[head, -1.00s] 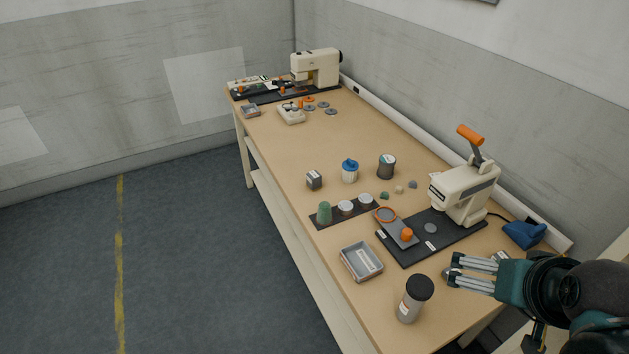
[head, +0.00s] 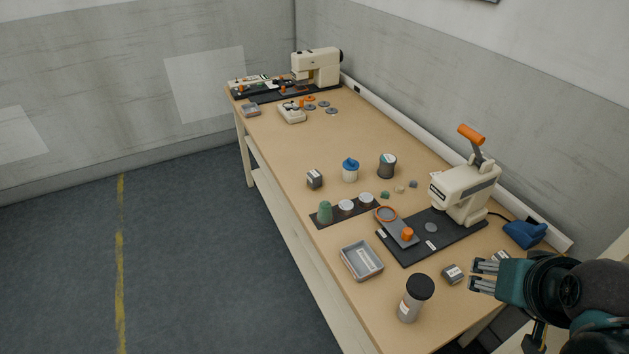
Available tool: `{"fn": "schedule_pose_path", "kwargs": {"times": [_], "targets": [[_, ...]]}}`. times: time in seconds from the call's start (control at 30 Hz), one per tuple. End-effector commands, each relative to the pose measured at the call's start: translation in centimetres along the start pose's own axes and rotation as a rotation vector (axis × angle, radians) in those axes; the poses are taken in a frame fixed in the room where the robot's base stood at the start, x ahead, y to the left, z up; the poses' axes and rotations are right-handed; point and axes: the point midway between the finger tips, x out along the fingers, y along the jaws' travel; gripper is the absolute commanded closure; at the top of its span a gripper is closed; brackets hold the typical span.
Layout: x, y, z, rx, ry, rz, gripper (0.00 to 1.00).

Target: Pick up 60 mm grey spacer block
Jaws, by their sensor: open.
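A small grey block with a pale label (head: 452,274) lies on the table near its front right. A similar dark grey block with a light label (head: 314,179) stands farther back, near the table's left edge. I cannot read the size on either, so I cannot tell which is 60 mm. My gripper (head: 477,273) is at the right, its fingers apart and empty. Its fingertips point left toward the nearer block, with a small gap between them in the picture. Another small labelled object (head: 501,256) is partly hidden behind my gripper.
A grey bottle with a black lid (head: 416,298) stands in front of the nearer block. A grey tray (head: 362,260) lies to the left. A cream press (head: 465,192) on a black mat (head: 407,257) stands behind. Open table lies toward the back.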

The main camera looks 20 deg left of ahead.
Motion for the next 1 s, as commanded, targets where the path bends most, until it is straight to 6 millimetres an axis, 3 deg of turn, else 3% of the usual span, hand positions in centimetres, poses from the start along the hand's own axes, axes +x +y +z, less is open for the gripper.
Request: {"fn": "schedule_pose_path", "kwargs": {"times": [0.37, 1.0], "targets": [[-0.1, -0.6, -1.7, -0.069, -0.014, -0.004, 0.56], [1.2, -5.5, -11.3, -0.508, -0.1, -0.032, 0.56]]}}
